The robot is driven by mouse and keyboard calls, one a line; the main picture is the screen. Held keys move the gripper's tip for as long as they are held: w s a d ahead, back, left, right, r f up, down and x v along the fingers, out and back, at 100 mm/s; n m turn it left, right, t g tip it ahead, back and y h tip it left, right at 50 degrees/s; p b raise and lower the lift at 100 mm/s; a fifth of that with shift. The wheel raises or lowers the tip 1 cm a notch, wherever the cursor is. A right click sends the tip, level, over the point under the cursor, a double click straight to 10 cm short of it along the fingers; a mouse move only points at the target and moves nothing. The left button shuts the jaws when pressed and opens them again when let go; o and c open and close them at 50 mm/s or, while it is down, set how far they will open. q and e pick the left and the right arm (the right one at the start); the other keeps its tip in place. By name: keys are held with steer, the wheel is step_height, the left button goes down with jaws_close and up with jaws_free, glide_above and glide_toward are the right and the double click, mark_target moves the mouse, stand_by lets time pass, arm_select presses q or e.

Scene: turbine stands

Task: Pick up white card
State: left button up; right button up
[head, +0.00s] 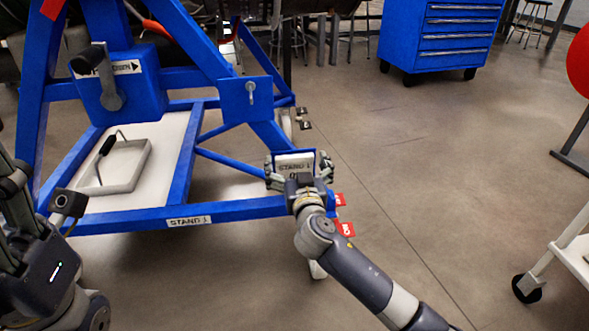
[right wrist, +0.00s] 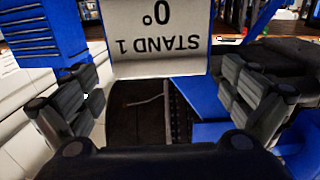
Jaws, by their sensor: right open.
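The white card (head: 295,161), printed "STAND 1" and "0°", sits at the front right corner of the blue stand (head: 235,209). In the right wrist view the card (right wrist: 158,45) shows upside down at the top centre. My right gripper (head: 299,170) is open, with its fingers on either side of the card and its palm in front of it. In the right wrist view a gap shows between the card and each finger (right wrist: 165,88). The card's lower part is hidden by the gripper in the head view. My left arm is at the left edge, its gripper (head: 10,180) partly cut off.
A tray with a black-handled tool (head: 120,165) lies on the stand's white base panel. Red tags (head: 345,228) hang by the corner. A blue drawer cabinet (head: 440,35) stands at the back. A white cart (head: 570,250) is at right. The floor between is clear.

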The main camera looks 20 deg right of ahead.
steer(key=shift+w+d, duration=0.1)
steer(key=shift+w, duration=0.5)
steer(key=shift+c, duration=0.6)
steer(key=c, duration=0.8)
steer(key=shift+o, duration=0.2)
steer(key=shift+r, duration=0.1)
